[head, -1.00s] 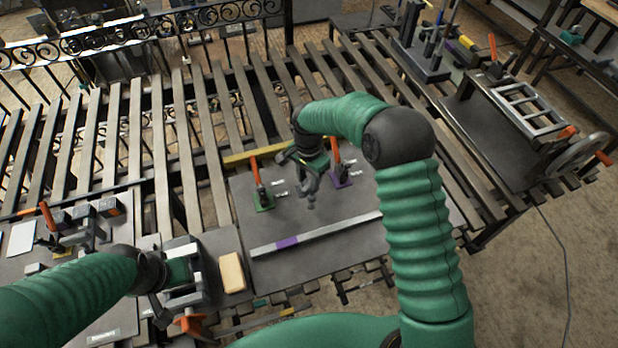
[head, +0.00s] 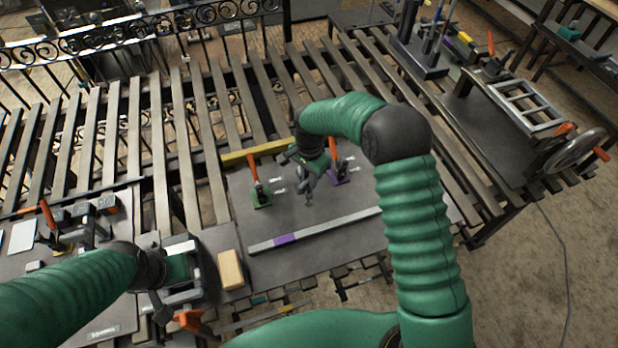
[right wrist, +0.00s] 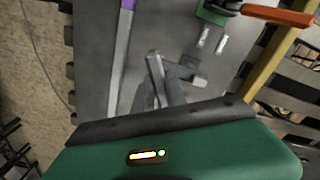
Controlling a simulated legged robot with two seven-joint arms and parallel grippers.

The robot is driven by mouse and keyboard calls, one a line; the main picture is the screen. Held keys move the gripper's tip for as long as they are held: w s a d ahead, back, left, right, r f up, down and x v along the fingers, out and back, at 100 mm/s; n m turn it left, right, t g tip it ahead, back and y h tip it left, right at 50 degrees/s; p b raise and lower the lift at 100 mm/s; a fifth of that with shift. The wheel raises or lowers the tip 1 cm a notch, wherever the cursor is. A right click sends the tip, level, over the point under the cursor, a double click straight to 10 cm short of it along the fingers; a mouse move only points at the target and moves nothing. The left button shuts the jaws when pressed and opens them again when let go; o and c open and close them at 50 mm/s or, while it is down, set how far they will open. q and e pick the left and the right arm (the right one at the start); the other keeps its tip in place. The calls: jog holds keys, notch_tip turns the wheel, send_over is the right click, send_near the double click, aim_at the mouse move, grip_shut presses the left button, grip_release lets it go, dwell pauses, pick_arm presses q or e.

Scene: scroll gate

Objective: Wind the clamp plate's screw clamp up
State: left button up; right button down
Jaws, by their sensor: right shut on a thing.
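The clamp plate (head: 345,245) is a dark grey sheet on the slatted bench. It carries a green-based clamp (head: 261,197) and a purple-based clamp (head: 338,172), both with orange handles. My right gripper (head: 309,198) points down at the plate between them. It is shut on a small grey piece, apparently the screw clamp's handle; a grey bar (right wrist: 153,66) shows at its fingertips (right wrist: 160,92) in the right wrist view. The screw itself is mostly hidden by the gripper. My left gripper (head: 160,308) is low at the left, beside a grey block-like fixture; its jaws are unclear.
A long grey bar with a purple band (head: 320,230) lies across the plate. A tan block (head: 231,269) sits at its left edge. A yellow bar (head: 255,152) runs behind the clamps. A frame with a handwheel (head: 572,152) stands at the right.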

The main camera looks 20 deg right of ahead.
jog(key=shift+s+a+n, duration=0.1)
jog(key=shift+a+n, duration=0.15)
jog(key=shift+n, duration=0.05)
jog(key=n, duration=2)
jog(key=shift+s+n, duration=0.1)
jog(key=shift+n, duration=0.2)
jog(key=n+p, duration=0.1)
jog(key=n, duration=0.8)
jog(key=shift+r+p, duration=0.1)
jog(key=shift+p, duration=0.25)
jog(key=shift+d+n+p, duration=0.15)
jog(key=shift+n+p, duration=0.15)
jog(key=shift+n, duration=1.5)
